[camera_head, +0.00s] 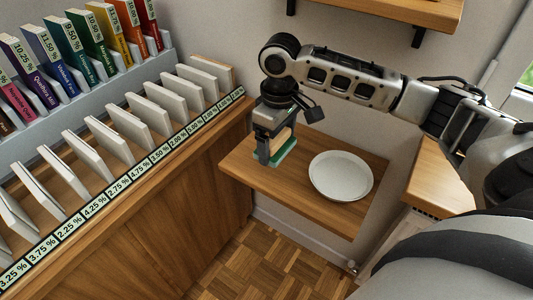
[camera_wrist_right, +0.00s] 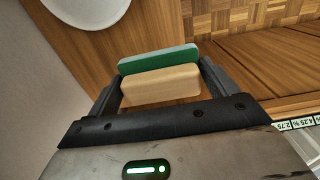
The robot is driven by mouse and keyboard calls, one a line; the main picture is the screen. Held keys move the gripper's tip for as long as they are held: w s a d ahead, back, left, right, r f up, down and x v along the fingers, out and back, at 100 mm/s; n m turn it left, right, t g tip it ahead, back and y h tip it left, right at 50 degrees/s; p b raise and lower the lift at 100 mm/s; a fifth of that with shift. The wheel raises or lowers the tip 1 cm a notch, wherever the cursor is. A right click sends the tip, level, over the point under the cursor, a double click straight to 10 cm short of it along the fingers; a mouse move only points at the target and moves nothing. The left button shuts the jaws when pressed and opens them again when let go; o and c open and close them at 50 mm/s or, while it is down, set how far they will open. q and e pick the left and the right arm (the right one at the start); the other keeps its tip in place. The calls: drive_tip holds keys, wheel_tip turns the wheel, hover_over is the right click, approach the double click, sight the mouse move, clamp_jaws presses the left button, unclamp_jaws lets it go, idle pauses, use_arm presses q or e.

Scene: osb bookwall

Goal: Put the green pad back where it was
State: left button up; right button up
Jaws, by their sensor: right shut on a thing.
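The green pad (camera_head: 285,156) has a pale wooden block as its upper part and a green layer below. My right gripper (camera_head: 272,150) points down and is shut on the wooden part. In the right wrist view the green layer (camera_wrist_right: 158,59) shows beyond the wooden block, between the fingers of my right gripper (camera_wrist_right: 160,82). The pad is at the left part of a small wooden shelf (camera_head: 336,222), left of the plate. I cannot tell whether its underside touches the shelf. My left gripper is not in view.
A white round plate (camera_head: 341,176) lies on the shelf, close to the pad's right. A wooden cabinet (camera_head: 150,215) with upright white books (camera_head: 131,126) and percentage labels stands left. Coloured books (camera_head: 62,62) stand behind. Another wooden shelf (camera_head: 405,10) hangs above.

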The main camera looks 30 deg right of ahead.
drive_tip(key=w+f, duration=0.1)
drive_tip(key=f, duration=0.1)
drive_tip(key=w+f, duration=0.2)
drive_tip(key=w+f+b, duration=0.1)
drive_tip(key=w+f, duration=0.1)
drive_tip(key=shift+d, duration=0.4)
wheel_tip(320, 180, down, 3)
drive_tip(key=shift+f, duration=0.1)
drive_tip(key=o, duration=0.8)
wheel_tip(320, 180, up, 12)
drive_tip(key=p, duration=0.1)
